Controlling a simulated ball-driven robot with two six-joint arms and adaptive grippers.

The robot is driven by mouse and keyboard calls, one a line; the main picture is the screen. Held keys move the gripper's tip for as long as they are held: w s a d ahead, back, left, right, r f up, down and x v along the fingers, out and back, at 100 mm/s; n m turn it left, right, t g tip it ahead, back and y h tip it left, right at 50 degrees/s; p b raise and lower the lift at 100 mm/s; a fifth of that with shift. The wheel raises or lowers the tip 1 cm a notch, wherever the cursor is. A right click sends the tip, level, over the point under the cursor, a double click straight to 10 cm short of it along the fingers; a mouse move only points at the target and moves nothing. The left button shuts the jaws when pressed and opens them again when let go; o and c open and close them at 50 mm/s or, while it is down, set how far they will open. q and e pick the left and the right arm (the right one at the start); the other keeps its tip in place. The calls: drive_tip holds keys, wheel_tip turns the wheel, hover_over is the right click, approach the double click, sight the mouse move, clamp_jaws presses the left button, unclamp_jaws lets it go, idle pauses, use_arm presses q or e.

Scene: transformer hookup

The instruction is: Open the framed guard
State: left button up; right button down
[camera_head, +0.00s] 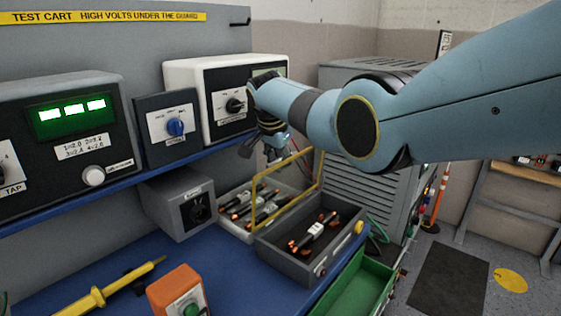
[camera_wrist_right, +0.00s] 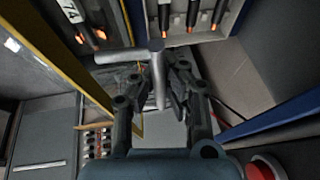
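The framed guard (camera_head: 287,165) is a thin yellow frame. In the head view it stands raised along the left long side of a dark grey open box (camera_head: 290,268). Inside the box lies a dark part with orange ends and a white label (camera_head: 313,229). My right gripper (camera_head: 274,148) hangs above and beside the top of the frame; contact cannot be told. In the right wrist view its fingers (camera_wrist_right: 158,88) are apart, with a grey T-shaped piece (camera_wrist_right: 157,72) showing between them. A yellow bar (camera_wrist_right: 75,62) runs along the left there. My left gripper is out of view.
A light grey tray (camera_head: 229,226) with several similar parts lies left of the box. An orange box with a green button (camera_head: 180,291) and a yellow probe (camera_head: 95,300) lie on the blue bench. An open green drawer (camera_head: 362,290) is at front right.

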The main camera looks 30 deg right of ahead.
drive_tip(key=shift+w+d+r, duration=0.1)
drive_tip(key=shift+w+r, duration=0.1)
drive_tip(key=shift+r, duration=0.15)
drive_tip(key=c, duration=1.7)
unclamp_jaws()
drive_tip(key=shift+o, duration=0.3)
drive_tip(key=shift+s+f, duration=0.1)
drive_tip(key=v, duration=1.2)
drive_tip(key=shift+f, duration=0.15)
